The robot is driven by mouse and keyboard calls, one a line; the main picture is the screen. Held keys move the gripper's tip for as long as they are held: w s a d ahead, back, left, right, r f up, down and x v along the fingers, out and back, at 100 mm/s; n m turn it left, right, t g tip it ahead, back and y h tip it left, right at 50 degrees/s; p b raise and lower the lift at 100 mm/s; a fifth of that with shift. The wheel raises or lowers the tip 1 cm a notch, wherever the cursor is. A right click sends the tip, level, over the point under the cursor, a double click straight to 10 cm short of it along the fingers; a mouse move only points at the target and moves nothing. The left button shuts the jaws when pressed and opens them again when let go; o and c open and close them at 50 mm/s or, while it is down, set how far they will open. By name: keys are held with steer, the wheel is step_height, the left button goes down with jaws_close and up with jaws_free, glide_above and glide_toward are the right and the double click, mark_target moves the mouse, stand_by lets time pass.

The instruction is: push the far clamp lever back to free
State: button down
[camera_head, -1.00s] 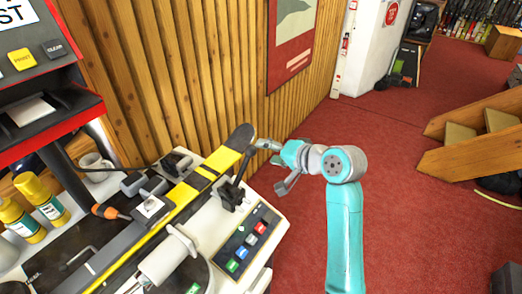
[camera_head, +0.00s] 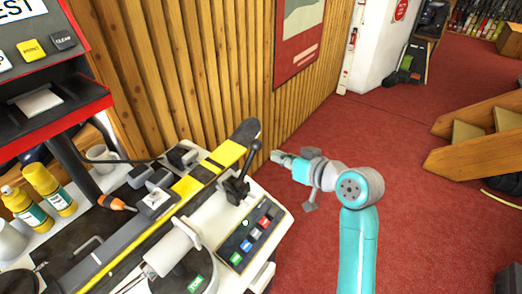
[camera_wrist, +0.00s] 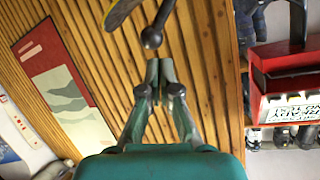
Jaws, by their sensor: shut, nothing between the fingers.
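The far clamp lever (camera_head: 246,166) is a black handle with a round knob, rising from a black clamp block (camera_head: 236,190) beside the ski (camera_head: 230,152). It stands tilted, its knob up and to the right in the head view. In the wrist view the knob (camera_wrist: 152,38) and part of the rod show just beyond my fingertips. My gripper (camera_head: 277,156) is to the right of the knob, with a small gap showing in the head view. Its fingers (camera_wrist: 159,68) are shut together and empty. The wrist view does not show the clamp block.
A panel with coloured buttons (camera_head: 250,238) lies in front of the clamp. A white roller-shaped part (camera_head: 172,248) and an orange-handled screwdriver (camera_head: 117,203) are further left. The slatted wood wall (camera_head: 200,70) stands behind the bench. Red carpet (camera_head: 410,135) is open to the right.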

mark_target(260, 148)
steer(key=s+r+n+t, duration=0.15)
steer(key=s+n, duration=0.45)
steer(key=n, duration=0.9)
steer(key=w+d+x, duration=0.1)
steer(key=d+x, duration=0.1)
steer(key=x, duration=1)
steer(key=shift+w+f+y, duration=0.25)
steer(key=shift+f+y, duration=0.15)
steer(key=shift+f, duration=0.05)
steer(key=shift+t, duration=0.25)
steer(key=shift+w+d+f+m+g, duration=0.4)
steer(key=shift+w+d+f+m, duration=0.15)
steer(key=shift+m, duration=0.25)
steer(key=shift+f, duration=0.1)
